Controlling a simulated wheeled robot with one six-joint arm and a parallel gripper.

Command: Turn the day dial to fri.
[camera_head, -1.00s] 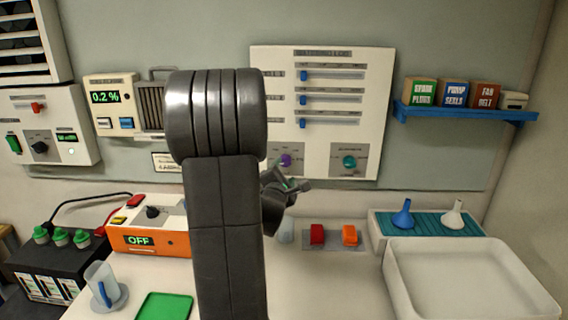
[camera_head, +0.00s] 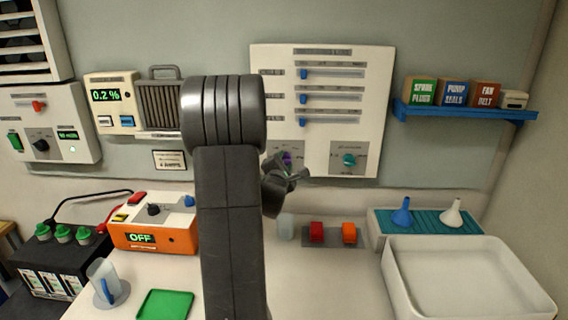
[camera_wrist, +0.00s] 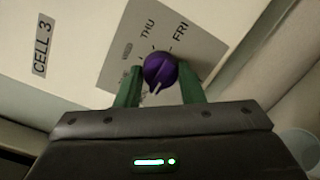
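The purple day dial (camera_wrist: 160,69) is on a grey plate of the white wall panel. In the wrist view THU and FRI show above it; another label to their left is too small to read.
Blue sliders (camera_head: 303,98) sit above the dial, and a teal knob (camera_head: 349,160) is to its right on the same panel (camera_head: 372,75). Red (camera_head: 317,232) and orange (camera_head: 349,233) blocks lie on the bench below.

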